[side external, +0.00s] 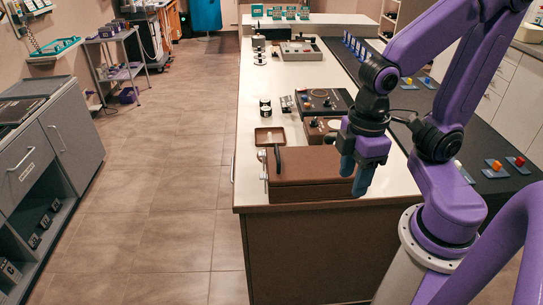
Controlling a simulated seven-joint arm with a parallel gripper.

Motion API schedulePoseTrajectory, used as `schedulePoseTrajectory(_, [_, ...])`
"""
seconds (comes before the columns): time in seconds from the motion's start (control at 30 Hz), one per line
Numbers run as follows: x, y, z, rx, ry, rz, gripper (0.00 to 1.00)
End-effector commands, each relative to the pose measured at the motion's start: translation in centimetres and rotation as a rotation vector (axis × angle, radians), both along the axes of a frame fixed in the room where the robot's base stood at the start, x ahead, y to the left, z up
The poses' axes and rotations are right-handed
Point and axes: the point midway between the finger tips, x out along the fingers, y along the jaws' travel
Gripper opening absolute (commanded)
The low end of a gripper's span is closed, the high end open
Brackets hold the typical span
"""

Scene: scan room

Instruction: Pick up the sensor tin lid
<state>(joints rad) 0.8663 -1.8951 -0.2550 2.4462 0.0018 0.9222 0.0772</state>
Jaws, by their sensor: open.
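My gripper (356,178), with blue fingers, points down and is open. It hangs at the right end of a brown box (308,180) near the counter's front edge, and hides part of it. I cannot tell whether the fingers touch the box. The box has a flat brown top and a dark upright handle (277,159) at its left side. No part is clearly recognisable as the sensor tin lid; I cannot tell whether the box top is it. Nothing shows between the fingers.
A shallow brown tray (270,144) lies behind the box, with a small dark-and-white canister (265,107) farther back. Control panels (325,103) stand behind my gripper. A dark strip with coloured buttons (493,164) runs along the right. The white counter (282,83) has clear room farther back.

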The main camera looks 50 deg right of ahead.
Motion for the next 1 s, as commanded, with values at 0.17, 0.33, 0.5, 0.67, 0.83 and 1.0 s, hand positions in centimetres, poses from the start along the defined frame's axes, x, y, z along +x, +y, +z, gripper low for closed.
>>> schedulePoseTrajectory(0.17, [5.3, 1.5, 0.6, -0.002, 0.006, -0.316, 0.5])
schedulePoseTrajectory(0.33, [10.8, 1.9, 0.9, -0.003, 0.012, -0.634, 0.5])
schedulePoseTrajectory(0.5, [16.4, 1.2, 0.9, -0.002, 0.017, -0.95, 0.5])
schedulePoseTrajectory(0.67, [21.6, -0.5, 0.6, -0.002, 0.021, -1.248, 0.5])
schedulePoseTrajectory(0.83, [26.7, -3.5, 0.0, 0.0, 0.026, -1.564, 0.5])
schedulePoseTrajectory(1.0, [31.1, -7.6, -1.0, 0.001, 0.03, -1.882, 0.5])
